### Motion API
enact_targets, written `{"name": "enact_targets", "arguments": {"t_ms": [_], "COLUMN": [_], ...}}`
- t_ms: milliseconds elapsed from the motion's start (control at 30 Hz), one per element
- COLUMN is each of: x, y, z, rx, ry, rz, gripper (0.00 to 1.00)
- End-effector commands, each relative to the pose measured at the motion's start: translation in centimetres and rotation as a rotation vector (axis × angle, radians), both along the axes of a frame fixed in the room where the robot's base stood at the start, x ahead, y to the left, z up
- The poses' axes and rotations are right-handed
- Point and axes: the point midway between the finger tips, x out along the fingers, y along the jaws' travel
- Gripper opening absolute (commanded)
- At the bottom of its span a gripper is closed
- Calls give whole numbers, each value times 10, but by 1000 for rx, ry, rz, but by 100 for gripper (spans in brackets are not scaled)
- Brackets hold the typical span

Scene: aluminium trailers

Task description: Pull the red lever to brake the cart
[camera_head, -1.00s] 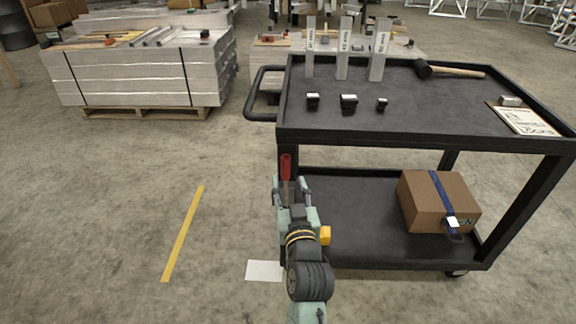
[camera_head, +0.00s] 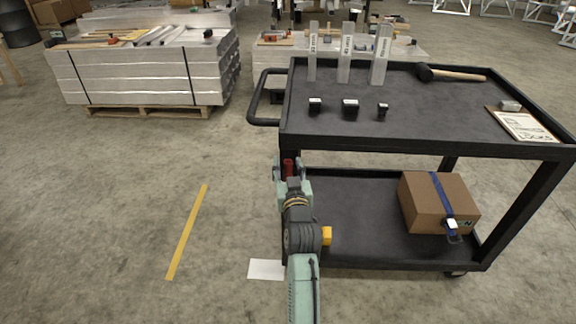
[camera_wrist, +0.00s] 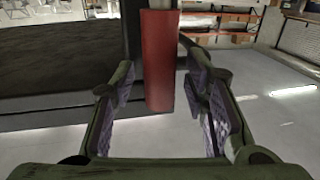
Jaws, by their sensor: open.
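The red lever (camera_head: 288,167) is at the left front leg of the black cart (camera_head: 420,141). In the head view only its upper part shows above my gripper (camera_head: 290,170). In the wrist view the red lever (camera_wrist: 159,60) stands upright between the two open fingers of my gripper (camera_wrist: 170,97). Gaps show on both sides of it, and I see no finger touching it. The lower end of the lever is hidden in the head view.
The cart's top holds metal profiles (camera_head: 345,55), small black parts (camera_head: 350,109), a mallet (camera_head: 450,75) and a paper sign (camera_head: 522,126). A cardboard box (camera_head: 425,203) sits on its lower shelf. Open floor with a yellow line (camera_head: 187,232) lies to the left.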

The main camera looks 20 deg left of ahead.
Motion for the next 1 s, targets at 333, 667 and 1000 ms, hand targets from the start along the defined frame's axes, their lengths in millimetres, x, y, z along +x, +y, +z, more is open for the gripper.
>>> {"name": "enact_targets", "arguments": {"t_ms": [333,667,1000], "x": [0,0,0], "y": [0,0,0], "z": [0,0,0], "rx": [0,0,0], "ry": [0,0,0], "rz": [0,0,0], "gripper": [28,6,0]}}
